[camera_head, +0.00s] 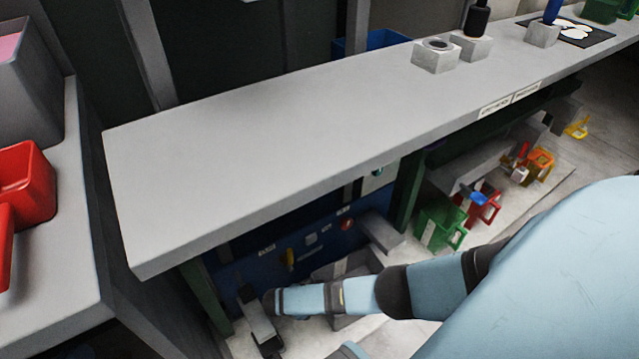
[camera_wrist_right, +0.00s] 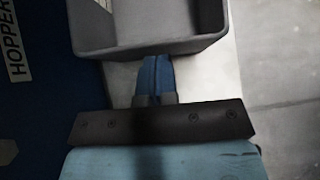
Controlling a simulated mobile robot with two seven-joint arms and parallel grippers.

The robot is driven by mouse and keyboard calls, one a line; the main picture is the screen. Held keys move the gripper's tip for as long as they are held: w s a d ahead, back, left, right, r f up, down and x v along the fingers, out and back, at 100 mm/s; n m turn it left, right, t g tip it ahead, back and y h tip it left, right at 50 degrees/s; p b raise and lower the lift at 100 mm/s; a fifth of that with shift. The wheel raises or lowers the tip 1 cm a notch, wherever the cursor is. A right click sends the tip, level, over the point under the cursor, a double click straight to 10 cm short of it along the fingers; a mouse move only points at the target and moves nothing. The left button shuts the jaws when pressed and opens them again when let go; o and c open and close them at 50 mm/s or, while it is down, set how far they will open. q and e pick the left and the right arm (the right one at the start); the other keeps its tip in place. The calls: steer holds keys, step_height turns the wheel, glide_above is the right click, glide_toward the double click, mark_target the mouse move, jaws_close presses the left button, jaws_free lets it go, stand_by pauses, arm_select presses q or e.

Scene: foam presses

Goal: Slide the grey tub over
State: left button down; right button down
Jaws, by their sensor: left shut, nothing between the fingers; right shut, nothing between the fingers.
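The grey tub (camera_wrist_right: 112,52) fills the top of the right wrist view, open side up, its far part cut off by the frame. The part of its inside that shows looks empty. My right gripper (camera_wrist_right: 156,62) is shut, its two blue fingers together at the near wall of the tub; I cannot tell contact for certain. In the head view a grey box shape (camera_head: 362,263), likely the tub, stands under the bench, partly hidden by my arm.
A blue cabinet (camera_head: 330,238) with labels stands under the grey bench (camera_head: 270,130); its HOPPER label (camera_wrist_right: 18,45) is left of the tub. Green bench legs (camera_head: 205,295) stand near. Pale floor (camera_wrist_right: 275,100) is clear right of the tub.

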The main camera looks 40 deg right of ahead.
arm_select(q)
steer(key=shift+w+a+r+m+t+b, duration=0.25)
steer(key=shift+w+m+t+b, duration=0.1)
steer(key=shift+m, duration=0.25)
arm_select(e)
steer(key=shift+x, duration=0.85)
steer(key=shift+a+f, duration=0.1)
steer(key=shift+f, duration=0.1)
